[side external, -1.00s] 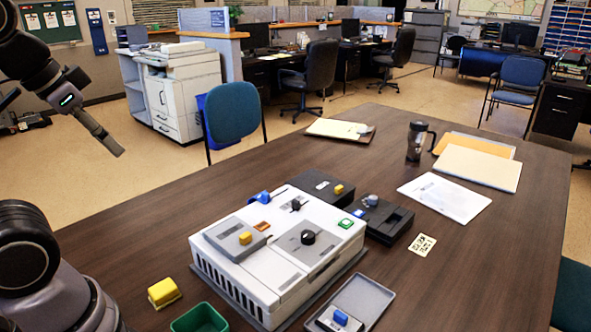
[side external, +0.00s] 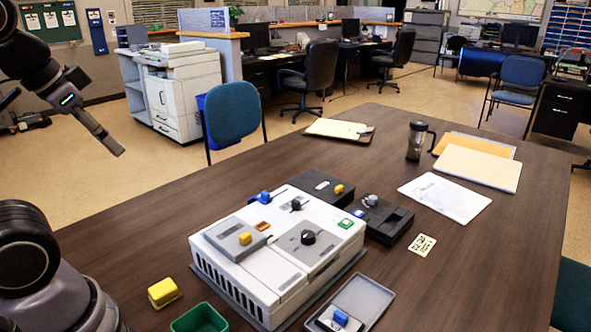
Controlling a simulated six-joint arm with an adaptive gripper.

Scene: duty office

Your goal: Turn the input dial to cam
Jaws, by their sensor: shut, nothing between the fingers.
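A white console (side external: 225,277) stands on the table. On its top are a black round knob (side external: 308,237) on a grey panel and a smaller dark knob (side external: 296,204) near its back edge. Which of them is the input dial, and any labels such as cam, are too small to read. My gripper (side external: 119,152) is shut and empty, high at the upper left, well apart from the console.
Two black boxes (side external: 385,222) (side external: 318,184) stand behind and right of the console. A yellow block (side external: 163,292), a green bin (side external: 199,319) and a grey open tray (side external: 362,297) are near the front. The table's left part is clear.

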